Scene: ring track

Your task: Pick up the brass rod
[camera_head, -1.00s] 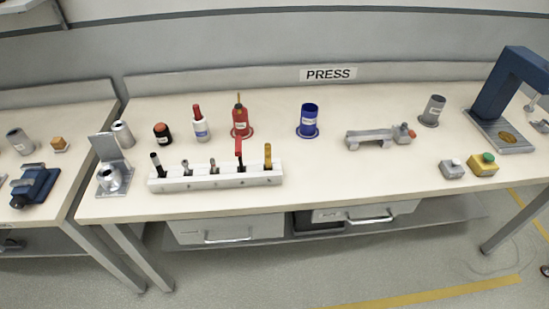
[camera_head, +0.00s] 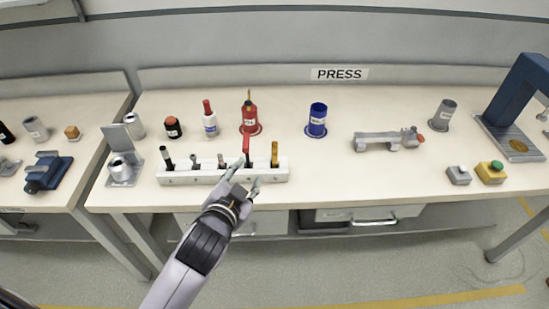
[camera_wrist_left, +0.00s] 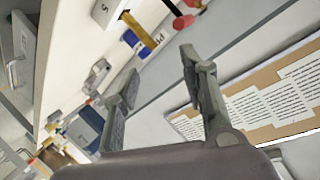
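The brass rod (camera_head: 274,153) stands upright in the right-hand end slot of a white rack (camera_head: 200,177) near the table's front edge. A brass-coloured rod (camera_wrist_left: 133,24) also shows at the top of the left wrist view, beyond the fingers. My left gripper (camera_head: 248,178) is open and empty in front of the rack, left of the rod and apart from it. Its spread fingers show in the left wrist view (camera_wrist_left: 160,72). My right gripper is not in view.
A red-topped tool (camera_head: 246,148) stands in the rack just left of the rod, with several dark and grey pieces further left.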

